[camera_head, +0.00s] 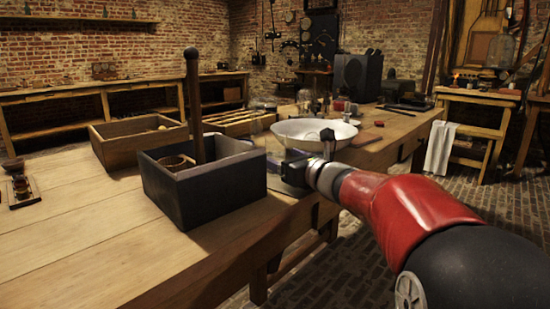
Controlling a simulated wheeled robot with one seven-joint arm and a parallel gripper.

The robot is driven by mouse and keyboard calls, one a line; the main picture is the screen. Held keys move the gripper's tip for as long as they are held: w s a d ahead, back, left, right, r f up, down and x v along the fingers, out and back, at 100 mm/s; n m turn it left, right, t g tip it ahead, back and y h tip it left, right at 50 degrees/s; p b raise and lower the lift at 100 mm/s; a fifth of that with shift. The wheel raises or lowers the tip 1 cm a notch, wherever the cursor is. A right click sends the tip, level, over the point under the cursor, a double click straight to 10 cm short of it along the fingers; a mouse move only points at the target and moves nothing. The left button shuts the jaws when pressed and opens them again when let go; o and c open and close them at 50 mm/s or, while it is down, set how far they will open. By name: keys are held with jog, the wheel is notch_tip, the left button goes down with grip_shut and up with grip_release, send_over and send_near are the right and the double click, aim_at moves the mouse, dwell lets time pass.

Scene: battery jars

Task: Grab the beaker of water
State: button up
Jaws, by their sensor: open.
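My gripper (283,168) is at the end of my red and black arm, over the table's right edge, just right of the dark box. Its fingers are small and partly hidden, and it appears empty. A faint clear glass shape (266,138) stands just beyond the gripper, left of the white basin. It may be the beaker of water, but I cannot make out its outline or any water. Other small clear glassware (304,101) stands behind the basin, too small to tell apart.
A dark open box (205,196) with an upright wooden post (194,105) stands close to the gripper. A wooden tray (118,146) lies behind it. A wide white basin (300,131) stands beyond the gripper. The front-left tabletop (80,245) is clear.

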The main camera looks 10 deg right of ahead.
aim_at(271, 151)
jog(key=shift+p+x, duration=0.55)
jog(key=shift+x, duration=2.2)
jog(key=shift+s+a, duration=0.1)
jog(key=shift+a, duration=0.05)
jog(key=c, duration=1.1)
jog(key=shift+c, duration=0.3)
jog(key=shift+r, duration=0.25)
